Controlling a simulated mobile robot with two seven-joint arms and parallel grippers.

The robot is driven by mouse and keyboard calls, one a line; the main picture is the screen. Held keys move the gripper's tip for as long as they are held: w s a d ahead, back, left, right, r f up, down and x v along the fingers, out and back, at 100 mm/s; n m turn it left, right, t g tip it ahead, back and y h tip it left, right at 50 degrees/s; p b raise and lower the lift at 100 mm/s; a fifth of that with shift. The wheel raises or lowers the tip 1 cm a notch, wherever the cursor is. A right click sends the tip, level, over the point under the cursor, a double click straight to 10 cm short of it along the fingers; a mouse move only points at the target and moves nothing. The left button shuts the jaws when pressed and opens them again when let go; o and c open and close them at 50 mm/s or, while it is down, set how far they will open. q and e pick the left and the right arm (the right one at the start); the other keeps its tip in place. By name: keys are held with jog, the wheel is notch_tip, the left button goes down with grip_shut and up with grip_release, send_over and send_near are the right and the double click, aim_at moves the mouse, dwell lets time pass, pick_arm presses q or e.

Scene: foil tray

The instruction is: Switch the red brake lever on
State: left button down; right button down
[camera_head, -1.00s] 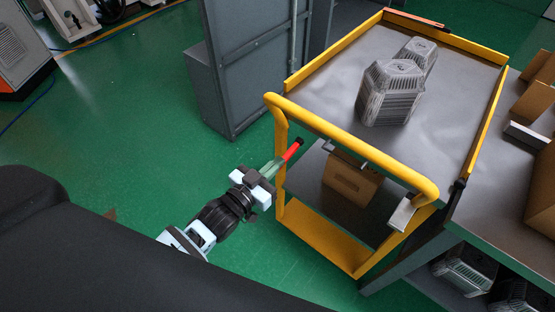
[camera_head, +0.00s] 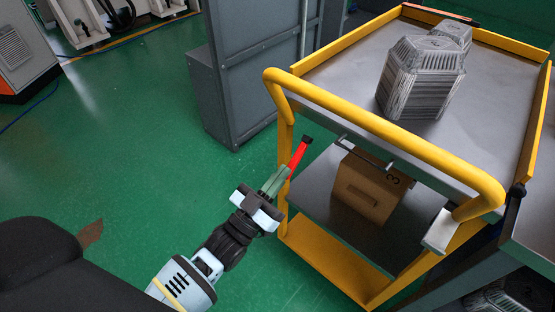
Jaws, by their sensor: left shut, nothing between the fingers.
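The red brake lever (camera_head: 299,157), with a dark tip, slants up beside the left post of the yellow-framed cart (camera_head: 385,122). My left gripper (camera_head: 281,174) is shut and empty. Its fingertips are at the lower end of the lever's visible red part; I cannot tell whether they touch it. The lever's base is hidden behind the gripper and the cart post. My right gripper is not in view.
The yellow push handle (camera_head: 370,122) arches above and right of my gripper. Foil trays (camera_head: 422,78) are stacked on the cart top, and a cardboard box (camera_head: 371,187) sits on its lower shelf. A grey cabinet (camera_head: 262,65) stands behind. Green floor at left is open.

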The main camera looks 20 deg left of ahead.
pick_arm(q)
jog(key=shift+w+f, duration=0.1)
jog(key=shift+f, duration=0.15)
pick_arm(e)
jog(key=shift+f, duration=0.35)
pick_arm(q)
jog(key=shift+f, duration=0.1)
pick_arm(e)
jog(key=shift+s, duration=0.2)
